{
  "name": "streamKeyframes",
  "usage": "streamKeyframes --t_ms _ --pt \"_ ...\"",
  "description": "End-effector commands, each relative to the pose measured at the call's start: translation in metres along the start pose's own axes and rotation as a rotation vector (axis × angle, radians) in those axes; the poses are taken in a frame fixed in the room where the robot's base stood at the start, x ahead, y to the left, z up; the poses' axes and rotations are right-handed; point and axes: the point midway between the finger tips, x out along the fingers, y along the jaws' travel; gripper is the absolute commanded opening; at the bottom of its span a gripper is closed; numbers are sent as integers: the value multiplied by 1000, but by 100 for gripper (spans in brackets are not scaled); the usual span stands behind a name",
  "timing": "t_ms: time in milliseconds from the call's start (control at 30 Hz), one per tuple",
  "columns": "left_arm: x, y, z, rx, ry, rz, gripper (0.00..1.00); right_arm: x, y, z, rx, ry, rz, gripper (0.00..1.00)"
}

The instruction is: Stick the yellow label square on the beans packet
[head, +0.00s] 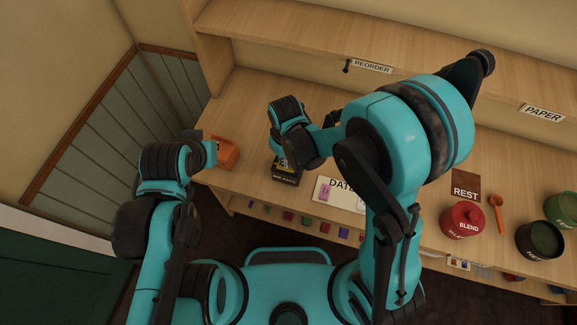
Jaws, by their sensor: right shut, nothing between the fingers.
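The beans packet (286,179) is dark with pale lettering and lies on the wooden counter, left of centre. My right gripper (287,163) is over its far part, shut and empty, and hides much of it. A small yellow patch shows at the packet, beside the gripper; I cannot tell whether it is the label or print, or how squarely it sits. My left gripper (213,152) is at the counter's left end, beside an orange object (226,154); its fingers are too hidden to tell whether it is open or shut.
A "DATE" board (328,191) with a pink tag lies right of the packet. Further right are a red "BLEND" tin (463,219), an orange scoop (497,207), a dark tin (540,239) and a green tin (563,208). A shelf (300,35) runs along the back.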

Motion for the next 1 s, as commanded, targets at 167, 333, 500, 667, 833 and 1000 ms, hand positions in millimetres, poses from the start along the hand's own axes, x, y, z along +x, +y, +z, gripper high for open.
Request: streamKeyframes --t_ms 167,333,500,667,833,1000 --pt "3 0 2 0 0 0 0 3 0 0 0 0 0 0" --pt "5 0 3 0 0 0 0 6 0 0 0 0 0 0" --pt "7 0 5 0 0 0 0 8 0 0 0 0 0 0" --pt "9 0 6 0 0 0 0 11 0 0 0 0 0 0" --pt "10 0 7 0 0 0 0 12 0 0 0 0 0 0" --pt "10 0 7 0 0 0 0 12 0 0 0 0 0 0"
